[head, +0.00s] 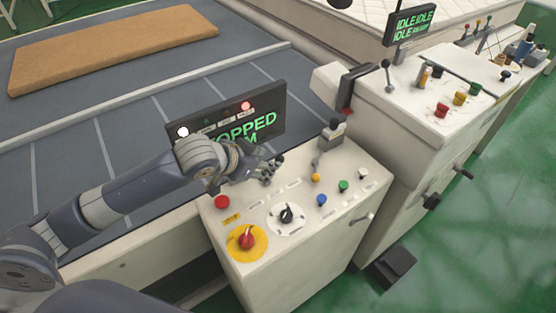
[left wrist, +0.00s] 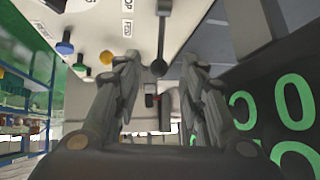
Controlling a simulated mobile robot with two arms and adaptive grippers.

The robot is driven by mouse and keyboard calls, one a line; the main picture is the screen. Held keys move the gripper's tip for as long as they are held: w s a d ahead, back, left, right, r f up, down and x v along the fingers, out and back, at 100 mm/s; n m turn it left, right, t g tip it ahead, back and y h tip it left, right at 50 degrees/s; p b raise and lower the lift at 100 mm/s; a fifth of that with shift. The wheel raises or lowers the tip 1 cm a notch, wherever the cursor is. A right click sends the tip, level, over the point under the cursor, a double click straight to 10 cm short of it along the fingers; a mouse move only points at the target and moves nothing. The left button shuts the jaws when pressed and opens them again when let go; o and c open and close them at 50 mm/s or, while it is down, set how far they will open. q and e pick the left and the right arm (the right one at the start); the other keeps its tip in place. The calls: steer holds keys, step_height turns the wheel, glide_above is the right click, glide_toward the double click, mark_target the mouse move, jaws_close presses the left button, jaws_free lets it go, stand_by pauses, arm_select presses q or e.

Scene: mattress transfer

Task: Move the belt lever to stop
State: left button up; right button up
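A lever with a dark knob (head: 335,126), likely the belt lever, stands at the back right of the white control panel (head: 262,272). My left gripper (head: 270,168) hovers over the panel's back left part, to the left of this lever and apart from it. In the left wrist view, its two fingers (left wrist: 160,82) are spread with nothing held. A dark ball-ended lever (left wrist: 159,67) shows in the gap between them, farther off. The sign (head: 247,132) behind the arm reads "...OPPED", partly hidden, with a red lamp lit. My right gripper is out of view.
The panel carries a red button (head: 222,202), a red knob on a yellow disc (head: 246,241), a black dial (head: 287,214) and several coloured buttons. A second console (head: 420,100) stands at right. A tan slab (head: 115,45) lies on the grey belt (head: 70,110).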

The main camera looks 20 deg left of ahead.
arm_select(q)
steer(key=x, duration=0.5)
steer(key=shift+d+r+p, duration=0.15)
steer(key=shift+p, duration=0.2)
steer(key=x, duration=0.3)
steer(key=c, duration=0.4)
jaws_close()
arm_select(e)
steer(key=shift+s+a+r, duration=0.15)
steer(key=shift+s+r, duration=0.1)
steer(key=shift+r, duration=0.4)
